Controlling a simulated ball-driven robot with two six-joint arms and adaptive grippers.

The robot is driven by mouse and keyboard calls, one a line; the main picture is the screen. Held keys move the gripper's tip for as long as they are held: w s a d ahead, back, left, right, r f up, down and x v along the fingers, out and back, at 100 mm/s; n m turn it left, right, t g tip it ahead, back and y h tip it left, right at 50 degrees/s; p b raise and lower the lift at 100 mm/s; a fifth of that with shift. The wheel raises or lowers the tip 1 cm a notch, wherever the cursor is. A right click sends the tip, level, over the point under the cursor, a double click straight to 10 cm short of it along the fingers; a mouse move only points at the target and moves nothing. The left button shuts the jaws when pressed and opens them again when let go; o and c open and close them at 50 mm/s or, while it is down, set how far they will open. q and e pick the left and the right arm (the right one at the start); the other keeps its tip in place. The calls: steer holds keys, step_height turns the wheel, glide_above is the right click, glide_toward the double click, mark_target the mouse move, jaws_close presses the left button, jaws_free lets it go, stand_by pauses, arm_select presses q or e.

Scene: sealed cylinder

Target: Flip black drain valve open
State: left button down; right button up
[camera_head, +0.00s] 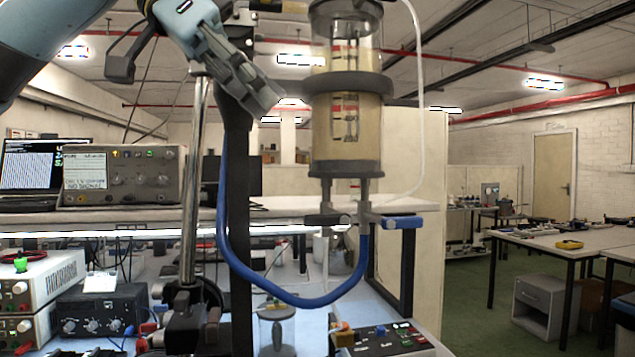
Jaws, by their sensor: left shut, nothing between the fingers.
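The sealed clear cylinder (346,135) stands upright in the upper middle, with tan contents and a dark base. Two outlets come down from its base. The left one carries the black drain valve (322,221), whose handle lies level and points left. The right one carries a blue-handled valve (402,222), with its handle pointing right, and a blue hose. My left gripper (268,98) is shut and empty, up and left of the cylinder, well above the black valve and apart from it. My right gripper is out of view.
The blue hose (300,302) loops below the valves. A glass beaker (277,331) stands low in the middle, beside a control box (390,340). A chrome stand rod (195,180) rises at left, near a bench instrument (123,174). Open floor lies at right.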

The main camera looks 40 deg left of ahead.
mark_target(344, 214)
arm_select(q)
steer(key=p+x, duration=0.4)
steer(key=x, duration=0.5)
steer(key=shift+d, duration=0.2)
step_height(344, 214, down, 3)
steer(key=shift+r, duration=0.1)
steer(key=shift+a+f, duration=0.15)
steer(key=shift+f, duration=0.4)
steer(key=shift+w+f, duration=0.1)
steer(key=shift+f, duration=0.05)
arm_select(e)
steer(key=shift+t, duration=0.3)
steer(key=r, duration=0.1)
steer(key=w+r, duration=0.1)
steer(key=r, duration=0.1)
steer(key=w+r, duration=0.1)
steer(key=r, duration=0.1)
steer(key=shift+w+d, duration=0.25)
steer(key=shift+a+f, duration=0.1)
